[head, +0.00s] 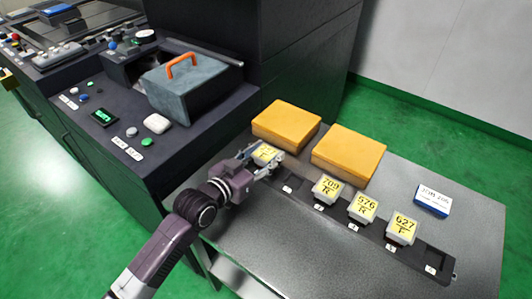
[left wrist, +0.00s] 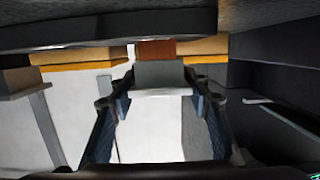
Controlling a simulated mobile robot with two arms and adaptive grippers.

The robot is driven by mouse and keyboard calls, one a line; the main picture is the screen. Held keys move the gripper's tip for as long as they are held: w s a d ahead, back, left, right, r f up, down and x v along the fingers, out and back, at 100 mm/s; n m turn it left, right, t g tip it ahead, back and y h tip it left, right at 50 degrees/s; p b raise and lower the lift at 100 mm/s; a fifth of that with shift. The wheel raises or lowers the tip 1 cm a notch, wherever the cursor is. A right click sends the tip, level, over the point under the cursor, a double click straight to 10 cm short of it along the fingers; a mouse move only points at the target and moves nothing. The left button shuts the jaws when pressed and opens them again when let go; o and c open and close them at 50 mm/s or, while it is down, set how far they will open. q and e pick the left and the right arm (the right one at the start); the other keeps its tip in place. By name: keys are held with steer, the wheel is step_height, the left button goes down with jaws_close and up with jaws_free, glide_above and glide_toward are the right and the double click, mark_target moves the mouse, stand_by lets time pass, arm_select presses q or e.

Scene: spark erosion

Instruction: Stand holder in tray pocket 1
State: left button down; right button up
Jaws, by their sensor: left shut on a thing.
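My left gripper (head: 268,164) is shut on a holder (head: 265,154), a pale block with a yellow label on top. The label's writing is partly covered by the fingers. The held holder is just up and left of the tray's empty left-end pocket (head: 289,184); its height above the tray is hard to judge. The dark tray (head: 376,245) is a long strip on the grey table. In the left wrist view, the held holder (left wrist: 160,75) shows as a grey block with a reddish-brown part, between the fingers. My right gripper is not in view.
Holders labelled 709 (head: 326,189), 576 (head: 363,207) and 627 (head: 402,229) stand in the middle pockets. The right-end pocket (head: 436,261) is empty. Two orange-yellow boxes (head: 286,124) (head: 348,155) lie behind the tray. A blue-white box (head: 433,200) lies right. A dark machine (head: 165,140) stands left.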

arm_select(q)
steer(key=shift+r, duration=0.1)
steer(key=c, duration=1.5)
jaws_free()
steer(key=shift+f, duration=0.25)
steer(key=o, duration=0.5)
steer(key=shift+c, duration=0.2)
steer(key=shift+r, duration=0.3)
steer(key=shift+s+a, duration=0.2)
steer(key=shift+s, duration=0.15)
steer(key=v, duration=1.1)
steer(key=shift+s, duration=0.1)
